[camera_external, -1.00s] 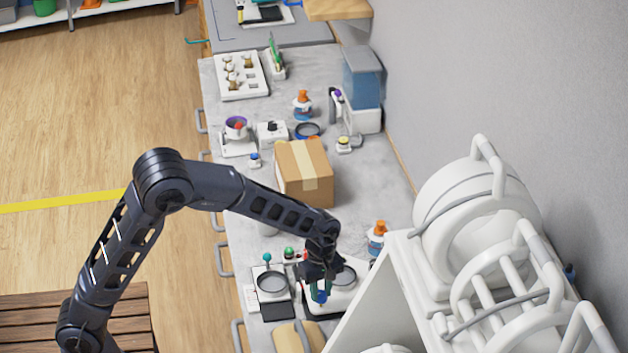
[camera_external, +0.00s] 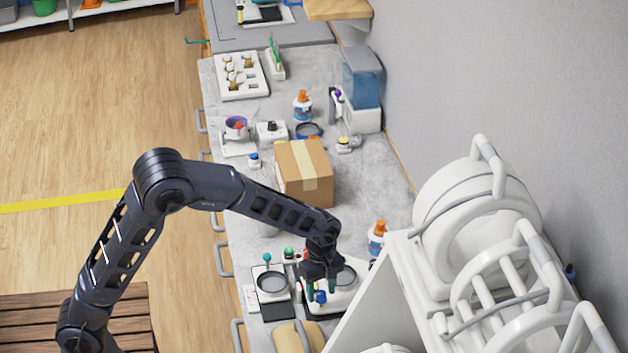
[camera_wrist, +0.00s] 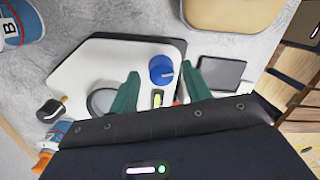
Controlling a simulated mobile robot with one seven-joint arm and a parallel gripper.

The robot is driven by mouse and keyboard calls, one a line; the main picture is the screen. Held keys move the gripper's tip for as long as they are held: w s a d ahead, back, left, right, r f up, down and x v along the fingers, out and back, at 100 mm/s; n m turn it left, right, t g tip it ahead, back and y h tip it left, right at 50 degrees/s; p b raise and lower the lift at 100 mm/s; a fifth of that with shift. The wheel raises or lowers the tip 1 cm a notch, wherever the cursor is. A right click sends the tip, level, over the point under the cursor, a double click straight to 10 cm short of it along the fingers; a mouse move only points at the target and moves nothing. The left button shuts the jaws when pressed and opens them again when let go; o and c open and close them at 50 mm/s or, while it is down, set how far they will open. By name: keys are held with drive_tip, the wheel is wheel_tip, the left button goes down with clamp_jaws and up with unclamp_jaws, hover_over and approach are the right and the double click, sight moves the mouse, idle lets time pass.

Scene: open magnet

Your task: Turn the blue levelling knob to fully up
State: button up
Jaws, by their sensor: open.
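The blue levelling knob (camera_wrist: 161,69) sits on a white device plate (camera_wrist: 90,72) in the wrist view. It has a pale mark on its top. A small yellow-green indicator (camera_wrist: 157,99) is beside it. My gripper (camera_wrist: 162,82) is open, with one green finger on each side of the knob and visible gaps between. The fingertips look a little short of the knob's centre. In the external view my gripper (camera_external: 315,292) points down over the device, and the blue knob (camera_external: 320,297) shows by the fingers.
A tan rounded pad (camera_wrist: 230,12) and a dark square pad (camera_wrist: 221,73) lie near the device. An orange-capped bottle (camera_external: 377,236) and a cardboard box (camera_external: 303,172) stand on the bench.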

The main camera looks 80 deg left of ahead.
sight(319, 291)
wheel_tip(319, 291, up, 11)
drive_tip(key=a, duration=0.1)
drive_tip(key=shift+f, duration=0.2)
idle(0.4)
drive_tip(key=s+d+r+m+t, duration=0.1)
drive_tip(key=s+d+r+m, duration=0.2)
drive_tip(key=s+r+m, duration=0.5)
drive_tip(key=s+d+r+m+t, duration=0.1)
drive_tip(key=s+d+r+m, duration=0.3)
drive_tip(key=s, duration=0.8)
drive_tip(key=s+d+m+t+y, duration=0.1)
drive_tip(key=s+m, duration=0.8)
drive_tip(key=s, duration=1.2)
drive_tip(key=shift+s+d+r+m+t, duration=0.2)
drive_tip(key=shift+d+m+t, duration=0.2)
drive_tip(key=shift+d+t, duration=0.55)
